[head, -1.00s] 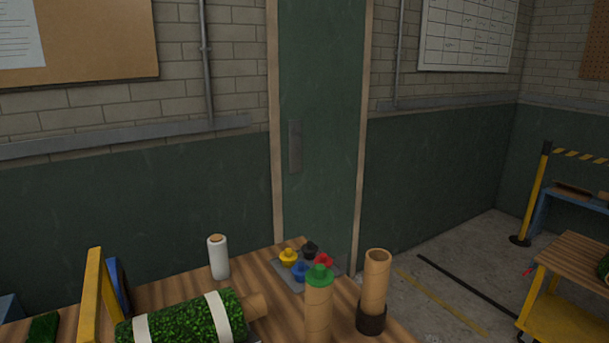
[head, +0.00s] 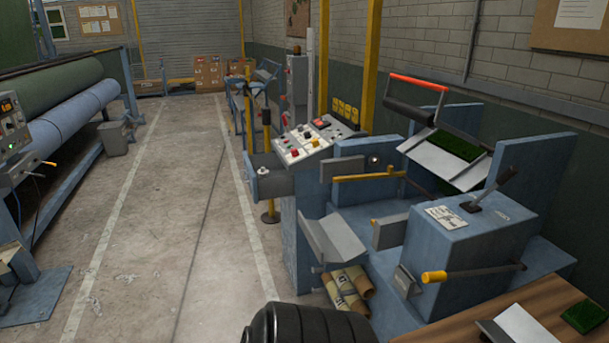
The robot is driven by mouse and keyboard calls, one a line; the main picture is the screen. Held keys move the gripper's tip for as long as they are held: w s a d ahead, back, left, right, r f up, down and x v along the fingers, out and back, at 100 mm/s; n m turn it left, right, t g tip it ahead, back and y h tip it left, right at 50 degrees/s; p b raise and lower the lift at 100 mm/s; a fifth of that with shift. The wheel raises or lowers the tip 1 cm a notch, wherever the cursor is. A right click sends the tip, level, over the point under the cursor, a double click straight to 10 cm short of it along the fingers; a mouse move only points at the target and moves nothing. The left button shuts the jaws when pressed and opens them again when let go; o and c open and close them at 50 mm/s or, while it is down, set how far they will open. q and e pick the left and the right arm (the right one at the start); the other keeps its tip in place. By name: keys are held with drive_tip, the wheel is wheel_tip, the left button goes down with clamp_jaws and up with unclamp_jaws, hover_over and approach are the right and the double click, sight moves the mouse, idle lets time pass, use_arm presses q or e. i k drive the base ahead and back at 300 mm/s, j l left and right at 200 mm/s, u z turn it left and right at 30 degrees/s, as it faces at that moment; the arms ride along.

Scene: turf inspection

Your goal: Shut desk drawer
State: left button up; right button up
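No desk drawer can be made out in the head view. A wooden tabletop (head: 450,331) shows at the bottom right corner, cut off by the picture's edge; its front and anything under it are out of view. Neither of my grippers is in view, so whether they are open or shut is hidden. A dark rounded part at the bottom centre may be part of my own arm.
A blue machine (head: 465,262) with a lever (head: 492,190) and yellow-tipped handle (head: 434,277) fills the right. A control panel (head: 302,143) stands behind it. Large rolls (head: 75,118) line the left. The concrete floor (head: 150,215) between is mostly clear.

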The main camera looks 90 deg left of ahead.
sight(279, 181)
drive_tip(key=j+u, duration=0.1)
drive_tip(key=u, duration=2.35)
drive_tip(key=i+j+u, duration=0.25)
drive_tip(key=j, duration=0.25)
drive_tip(key=i+j+u, duration=0.25)
drive_tip(key=i+j, duration=0.15)
